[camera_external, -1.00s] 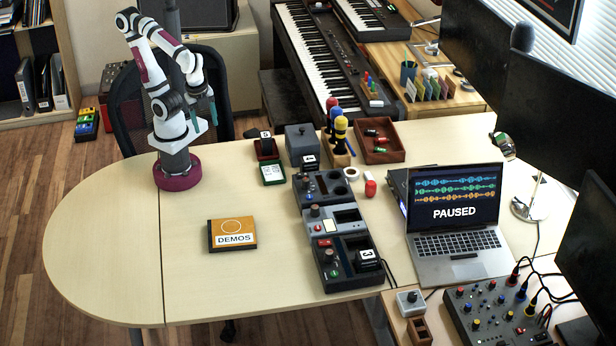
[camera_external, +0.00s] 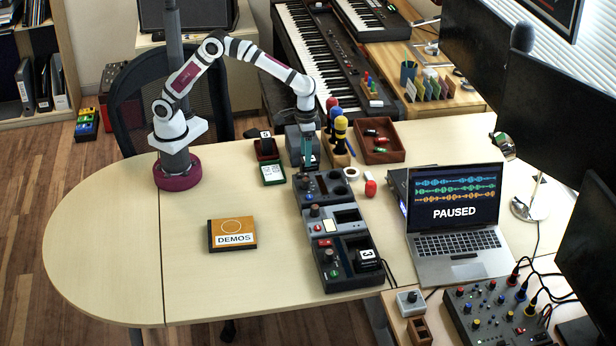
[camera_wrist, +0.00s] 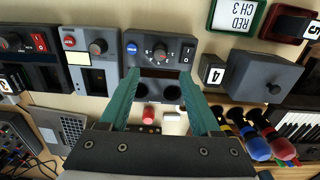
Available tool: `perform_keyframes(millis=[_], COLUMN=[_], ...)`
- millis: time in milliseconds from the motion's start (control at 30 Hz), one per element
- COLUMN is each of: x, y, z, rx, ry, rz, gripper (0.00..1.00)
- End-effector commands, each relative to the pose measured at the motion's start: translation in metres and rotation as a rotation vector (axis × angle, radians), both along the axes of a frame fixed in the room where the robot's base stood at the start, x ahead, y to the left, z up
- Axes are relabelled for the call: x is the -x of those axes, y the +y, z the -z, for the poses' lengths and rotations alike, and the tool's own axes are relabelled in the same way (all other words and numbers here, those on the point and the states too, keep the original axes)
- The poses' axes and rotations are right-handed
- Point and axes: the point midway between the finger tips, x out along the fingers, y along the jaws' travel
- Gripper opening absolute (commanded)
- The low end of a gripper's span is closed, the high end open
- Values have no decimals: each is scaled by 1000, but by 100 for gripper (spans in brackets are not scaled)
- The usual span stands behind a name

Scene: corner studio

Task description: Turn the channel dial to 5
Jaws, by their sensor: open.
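A grey-and-black control box (camera_wrist: 184,48) shows in the wrist view between and beyond my fingertips. It has a round dial (camera_wrist: 160,51) ringed by small marks, with a blue button at its left. The marks are too small to read, and I cannot tell where the dial points. The same box (camera_external: 335,198) shows in the external view at the far end of a row of boxes. My gripper (camera_external: 307,163) hangs point-down above and just behind that box. Its teal fingers (camera_wrist: 160,75) are open, apart and empty in the wrist view.
Two more boxes with knobs stand in the row, a middle one (camera_external: 347,228) and a near one (camera_external: 328,278). A grey box (camera_external: 293,140), a green-framed card (camera_external: 272,172) and yellow- and blue-topped figures (camera_external: 340,132) stand close to my gripper. The table's left is mostly clear.

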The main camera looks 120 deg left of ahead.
Motion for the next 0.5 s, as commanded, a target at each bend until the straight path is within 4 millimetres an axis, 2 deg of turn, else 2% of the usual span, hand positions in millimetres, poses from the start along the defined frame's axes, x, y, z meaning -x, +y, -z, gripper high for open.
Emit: perform_keyframes(millis=[100,200,333,500], x=[1,1,0,0], y=[-1,-1,-1,-1], z=[37,63,84,96], rx=[1,1,1,0], ry=[6,4,2,0], rz=[2,2,3,4], gripper=[64,64,64,64])
